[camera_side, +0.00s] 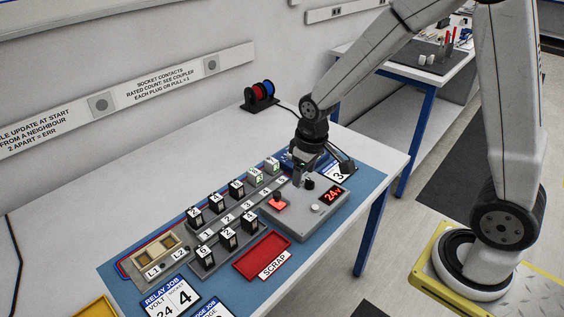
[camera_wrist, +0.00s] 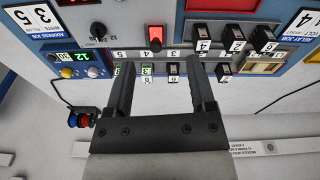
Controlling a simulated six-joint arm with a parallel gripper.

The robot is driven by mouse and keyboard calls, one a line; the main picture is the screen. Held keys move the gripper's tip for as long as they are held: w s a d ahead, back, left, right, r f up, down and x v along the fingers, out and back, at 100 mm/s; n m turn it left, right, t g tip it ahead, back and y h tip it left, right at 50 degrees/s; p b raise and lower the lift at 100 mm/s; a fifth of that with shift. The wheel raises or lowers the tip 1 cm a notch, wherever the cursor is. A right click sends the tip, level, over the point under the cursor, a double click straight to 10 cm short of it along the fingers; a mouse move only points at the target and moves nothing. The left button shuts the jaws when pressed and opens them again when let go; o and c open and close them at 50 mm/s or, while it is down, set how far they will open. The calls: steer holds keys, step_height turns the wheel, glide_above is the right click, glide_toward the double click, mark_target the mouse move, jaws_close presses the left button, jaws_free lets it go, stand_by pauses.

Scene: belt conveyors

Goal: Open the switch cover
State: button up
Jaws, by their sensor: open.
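The switch cover (camera_side: 278,204) is a small red piece on the top of a grey control box (camera_side: 303,222). It looks closed, though it is small in the side view. In the wrist view the red cover (camera_wrist: 155,38) lies ahead of the fingertips, roughly central between them. My gripper (camera_side: 298,178) is above the far end of the box, behind and to the right of the cover in the side view, and not touching it. In the wrist view my gripper (camera_wrist: 162,65) has its two dark fingers wide apart with nothing held between them.
The box also carries a black knob (camera_wrist: 98,30), a pale round button (camera_side: 317,208) and a red 24V display (camera_side: 332,195). Several black relays (camera_side: 228,233) stand in rows to the left. A red scrap tray (camera_side: 263,254) lies in front. A wire spool (camera_side: 259,91) stands behind.

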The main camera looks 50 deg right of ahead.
steer(key=n+g, duration=0.1)
steer(key=n, duration=0.1)
glide_above(277, 193)
step_height(277, 193, down, 6)
steer(key=shift+r, duration=0.25)
steer(key=shift+f, duration=3.9)
steer(key=shift+c, duration=0.2)
jaws_close()
